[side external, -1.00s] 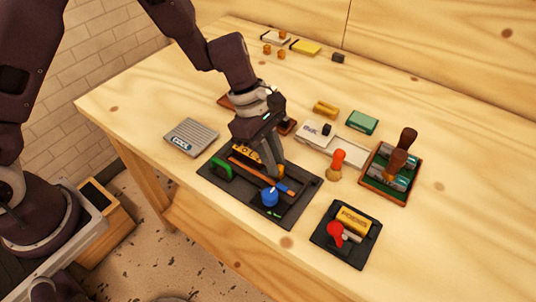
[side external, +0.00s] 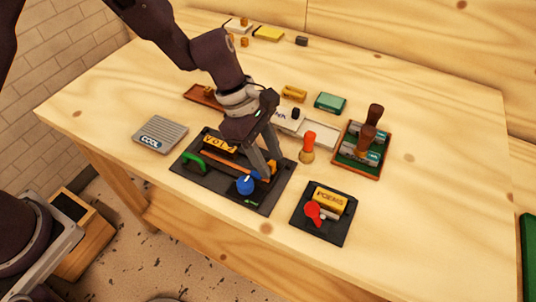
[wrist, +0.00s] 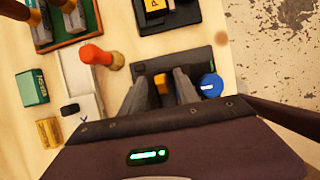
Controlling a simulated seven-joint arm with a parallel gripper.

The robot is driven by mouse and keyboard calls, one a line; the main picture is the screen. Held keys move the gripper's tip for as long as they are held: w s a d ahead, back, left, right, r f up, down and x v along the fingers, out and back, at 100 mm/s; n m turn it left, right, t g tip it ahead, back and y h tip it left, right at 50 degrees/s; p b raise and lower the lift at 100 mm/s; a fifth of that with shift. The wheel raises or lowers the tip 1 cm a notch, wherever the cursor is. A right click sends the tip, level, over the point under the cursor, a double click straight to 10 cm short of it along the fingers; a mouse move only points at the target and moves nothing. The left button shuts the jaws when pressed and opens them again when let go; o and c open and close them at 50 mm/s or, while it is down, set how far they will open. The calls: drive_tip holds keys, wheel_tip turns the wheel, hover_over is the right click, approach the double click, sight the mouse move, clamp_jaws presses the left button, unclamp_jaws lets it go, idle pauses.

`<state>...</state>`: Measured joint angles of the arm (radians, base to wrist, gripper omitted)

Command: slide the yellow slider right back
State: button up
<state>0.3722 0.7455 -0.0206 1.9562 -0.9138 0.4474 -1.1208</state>
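The dark panel (side external: 222,187) lies on the table and carries a long orange-brown strip, a green handle (side external: 191,161) and a blue knob (side external: 246,186). The yellow slider (wrist: 161,84) shows in the wrist view between my two fingers, with the blue knob (wrist: 211,86) to the right. My gripper (wrist: 162,76) is open, one finger on each side of the slider, with small gaps visible. In the side view my gripper (side external: 268,168) is low over the panel's right part, and its fingers mostly hide the slider.
A red-handled device with a yellow block (side external: 328,197) sits to the right of the panel. An orange-topped stamp (side external: 309,141) stands close behind my fingers. A rack with brown handles (side external: 359,166) is further right. A ribbed grey plate (side external: 160,134) lies left.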

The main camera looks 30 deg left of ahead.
drive_tip(key=v, duration=0.7)
drive_tip(key=shift+r, duration=0.1)
drive_tip(key=s+a+r+m+t, duration=0.1)
drive_tip(key=s+a+r+m, duration=0.3)
drive_tip(key=r, duration=0.3)
drive_tip(key=s+a+r+m+t, duration=0.1)
drive_tip(key=s+a+r+m, duration=0.3)
drive_tip(key=r, duration=0.2)
drive_tip(key=s+a+r+m+t+y, duration=0.2)
drive_tip(key=s+a+m+t+y, duration=0.1)
drive_tip(key=s+a+m, duration=0.7)
drive_tip(key=s+a+y, duration=0.1)
drive_tip(key=s, duration=0.3)
drive_tip(key=shift+s+a+r+t+y, duration=0.15)
drive_tip(key=shift+a+r+t+y, duration=0.15)
drive_tip(key=shift+a, duration=0.1)
